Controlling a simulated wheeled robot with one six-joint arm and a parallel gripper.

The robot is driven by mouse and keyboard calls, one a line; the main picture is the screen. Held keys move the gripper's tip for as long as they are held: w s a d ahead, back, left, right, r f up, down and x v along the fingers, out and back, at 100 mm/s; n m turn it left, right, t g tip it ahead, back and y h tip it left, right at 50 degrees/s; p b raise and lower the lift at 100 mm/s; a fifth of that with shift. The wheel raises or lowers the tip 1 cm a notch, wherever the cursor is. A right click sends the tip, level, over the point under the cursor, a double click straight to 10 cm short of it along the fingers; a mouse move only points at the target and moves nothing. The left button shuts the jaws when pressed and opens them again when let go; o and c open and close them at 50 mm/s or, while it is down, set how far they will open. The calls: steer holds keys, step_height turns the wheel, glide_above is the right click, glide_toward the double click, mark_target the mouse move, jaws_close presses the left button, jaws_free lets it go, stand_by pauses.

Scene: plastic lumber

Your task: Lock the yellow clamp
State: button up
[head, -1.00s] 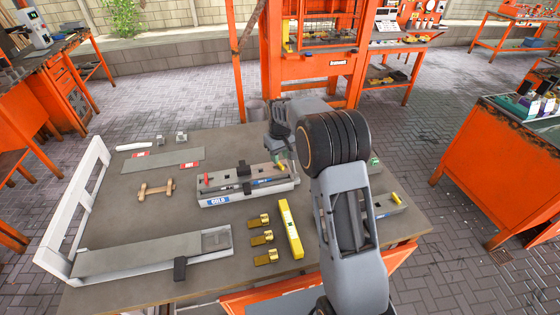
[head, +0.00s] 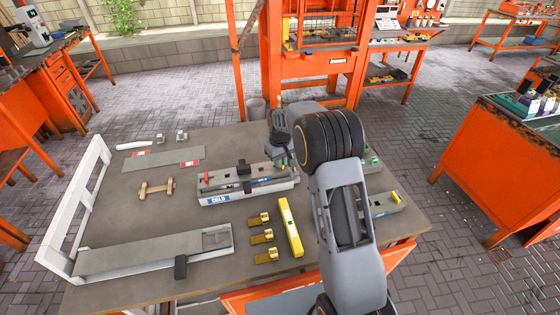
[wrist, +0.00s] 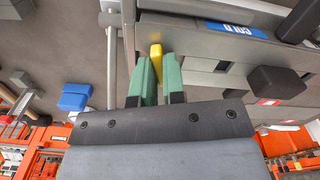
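The yellow clamp handle (wrist: 156,52) shows in the wrist view between the tips of my green fingers. My gripper (wrist: 157,68) has one finger on each side of it, with little or no gap. Whether the fingers press on the handle is not clear. In the head view my gripper (head: 282,160) is at the right end of the grey fixture with the blue label (head: 217,199), and it hides the yellow handle there. A red handle (head: 206,178) stands at the left end of this fixture.
A second fixture with a yellow handle (head: 395,197) lies to the right, partly behind my arm. A yellow bar (head: 290,228) and several brass pieces (head: 264,236) lie in front. A long grey plate (head: 140,250) lies front left.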

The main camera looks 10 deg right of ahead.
jaws_close()
steer(key=shift+f+m+b, duration=0.1)
steer(key=shift+m+b, duration=0.35)
steer(key=shift+m, duration=1.25)
steer(key=o, duration=0.6)
jaws_free()
steer(key=shift+c, duration=0.2)
step_height(320, 180, up, 14)
steer(key=b, duration=0.1)
